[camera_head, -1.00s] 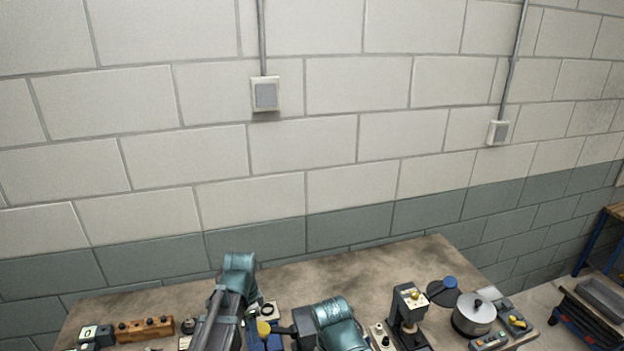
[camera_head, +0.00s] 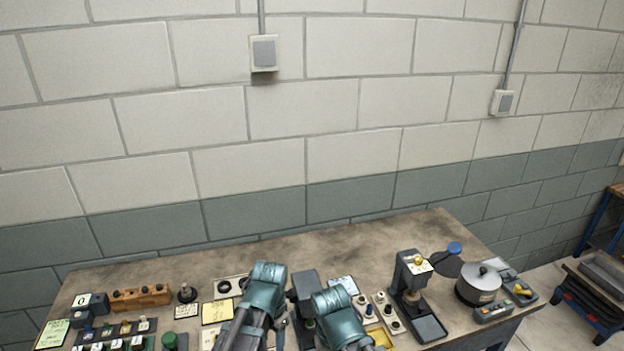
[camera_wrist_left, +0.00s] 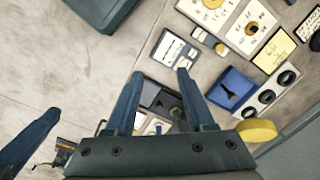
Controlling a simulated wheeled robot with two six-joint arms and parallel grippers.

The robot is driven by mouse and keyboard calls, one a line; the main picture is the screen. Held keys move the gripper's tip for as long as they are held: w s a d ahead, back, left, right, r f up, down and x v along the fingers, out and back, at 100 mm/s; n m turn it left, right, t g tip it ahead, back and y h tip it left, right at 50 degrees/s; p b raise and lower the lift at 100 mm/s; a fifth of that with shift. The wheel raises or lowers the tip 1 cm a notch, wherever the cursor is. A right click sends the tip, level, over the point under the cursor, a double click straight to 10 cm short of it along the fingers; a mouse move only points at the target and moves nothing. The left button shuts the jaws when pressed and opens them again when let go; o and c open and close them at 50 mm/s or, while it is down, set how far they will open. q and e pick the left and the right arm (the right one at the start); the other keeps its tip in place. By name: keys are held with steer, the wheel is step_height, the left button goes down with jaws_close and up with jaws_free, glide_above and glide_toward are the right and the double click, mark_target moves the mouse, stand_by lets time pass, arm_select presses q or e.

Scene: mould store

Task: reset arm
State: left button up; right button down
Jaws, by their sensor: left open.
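My left gripper (camera_wrist_left: 160,92) shows in the left wrist view with its two blue fingers spread apart. Nothing is held between them; a dark tool and small parts lie on the surface beyond. In the head view my left arm shows as a teal joint (camera_head: 266,285) over the workbench (camera_head: 330,255), and its fingers are hidden. My right arm's teal joint (camera_head: 336,312) is just to its right. A further blue finger-like piece (camera_wrist_left: 28,142) stands at the left edge of the left wrist view; I cannot tell how my right jaws stand.
The bench is crowded. A wooden block with holes (camera_head: 140,297) is at the left. The bench's back strip is clear before the block wall (camera_head: 250,140).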

arm_select(q)
steer(key=s+d+f+n+b, duration=0.4)
steer(key=s+f+b, duration=0.3)
steer(key=f, duration=0.2)
steer(key=shift+f+y, duration=0.3)
steer(key=shift+f, duration=0.05)
arm_select(e)
step_height(320, 180, down, 10)
steer(key=shift+r, duration=0.1)
